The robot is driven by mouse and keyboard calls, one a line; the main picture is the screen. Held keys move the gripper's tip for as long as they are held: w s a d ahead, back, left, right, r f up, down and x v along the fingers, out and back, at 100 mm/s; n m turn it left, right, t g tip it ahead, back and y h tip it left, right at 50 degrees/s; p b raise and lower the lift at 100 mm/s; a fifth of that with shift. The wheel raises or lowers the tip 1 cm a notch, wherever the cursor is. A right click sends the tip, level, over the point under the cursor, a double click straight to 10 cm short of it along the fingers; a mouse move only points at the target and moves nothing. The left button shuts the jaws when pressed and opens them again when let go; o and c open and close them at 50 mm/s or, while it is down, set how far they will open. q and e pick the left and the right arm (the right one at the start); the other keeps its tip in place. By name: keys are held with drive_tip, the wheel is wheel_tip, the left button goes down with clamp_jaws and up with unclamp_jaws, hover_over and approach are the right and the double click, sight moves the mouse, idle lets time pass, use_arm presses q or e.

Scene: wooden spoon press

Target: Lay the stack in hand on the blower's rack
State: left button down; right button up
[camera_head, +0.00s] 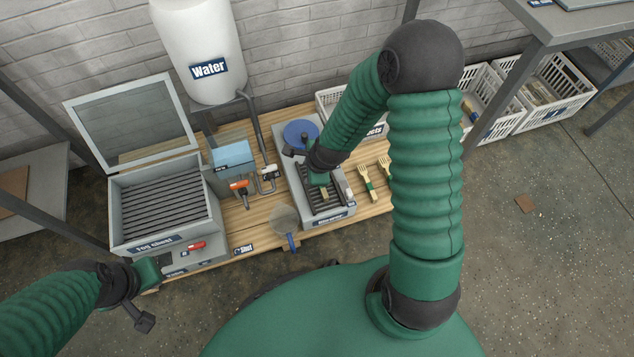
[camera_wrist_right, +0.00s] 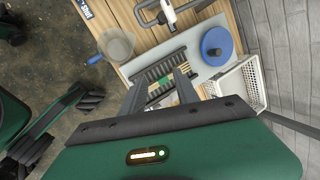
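The blower (camera_head: 334,216) is a grey unit on the wooden bench, with a dark slatted rack (camera_wrist_right: 150,76) on top. My right gripper (camera_head: 320,186) is low over the rack. In the right wrist view its two dark fingers stand apart (camera_wrist_right: 160,84). The stack (camera_wrist_right: 154,93), pale wood with a green band, lies diagonally across the slats between the fingers. In the head view one pale end of the stack (camera_head: 324,194) shows below the gripper. My left gripper (camera_head: 155,270) is empty by the fog chest's front; its finger gap is unclear.
The fog chest (camera_head: 162,243) stands open at left. A blue round lid (camera_head: 300,131) is behind the rack. Wooden forks (camera_head: 366,182) lie to the right. White baskets (camera_head: 545,95) stand farther right.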

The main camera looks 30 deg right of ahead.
drive_tip(key=s+a+r+n+g, duration=0.1)
drive_tip(key=s+r+n, duration=0.4)
drive_tip(key=n, duration=0.6)
drive_tip(key=s+a+r+n, duration=0.3)
drive_tip(key=s+r+n, duration=0.3)
drive_tip(key=n, duration=0.6)
drive_tip(key=shift+a+r+g, duration=0.35)
drive_tip(key=shift+r+g, duration=0.05)
drive_tip(key=shift+r, duration=0.05)
drive_tip(key=shift+w+a, duration=0.1)
